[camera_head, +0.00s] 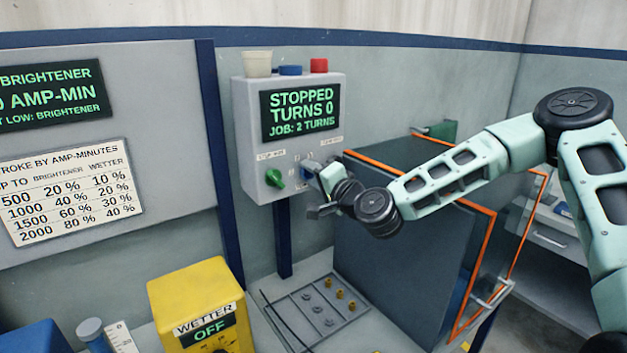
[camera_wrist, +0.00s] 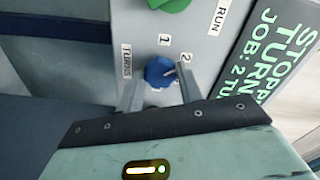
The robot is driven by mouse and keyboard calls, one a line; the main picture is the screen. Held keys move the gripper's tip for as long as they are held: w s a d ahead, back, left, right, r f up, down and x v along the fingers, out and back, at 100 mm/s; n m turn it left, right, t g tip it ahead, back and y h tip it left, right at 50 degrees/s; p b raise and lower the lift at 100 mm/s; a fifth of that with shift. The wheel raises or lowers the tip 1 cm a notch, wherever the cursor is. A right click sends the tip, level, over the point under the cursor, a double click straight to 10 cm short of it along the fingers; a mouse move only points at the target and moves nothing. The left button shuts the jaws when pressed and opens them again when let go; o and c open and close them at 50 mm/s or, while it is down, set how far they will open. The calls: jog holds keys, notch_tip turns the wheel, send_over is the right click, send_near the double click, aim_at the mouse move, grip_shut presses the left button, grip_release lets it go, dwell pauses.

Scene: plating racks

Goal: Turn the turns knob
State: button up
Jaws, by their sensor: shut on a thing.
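The turns knob (camera_wrist: 160,72) is a blue knob beside a "TURNS" label, with the numerals 1 and 2 near it. In the wrist view it sits between the two fingers of my gripper (camera_wrist: 161,88), which is shut on it. A pale mark on the knob's right side lies toward the 2; its exact setting is hard to read. In the head view the knob (camera_head: 306,174) is partly hidden by my gripper (camera_head: 316,182), at the lower right of the grey control box (camera_head: 250,130). The box's display (camera_head: 300,110) reads "STOPPED, TURNS 0, JOB: 2 TURNS".
A green stop/run knob (camera_head: 274,178) sits just left of the turns knob. A dark tank with orange edging (camera_head: 420,240) stands below and right, under my arm. A yellow wetter box (camera_head: 195,300) and a grey tray with small knobs (camera_head: 310,310) are in front.

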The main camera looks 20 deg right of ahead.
jog(key=shift+m, duration=0.6)
jog(key=o, duration=1)
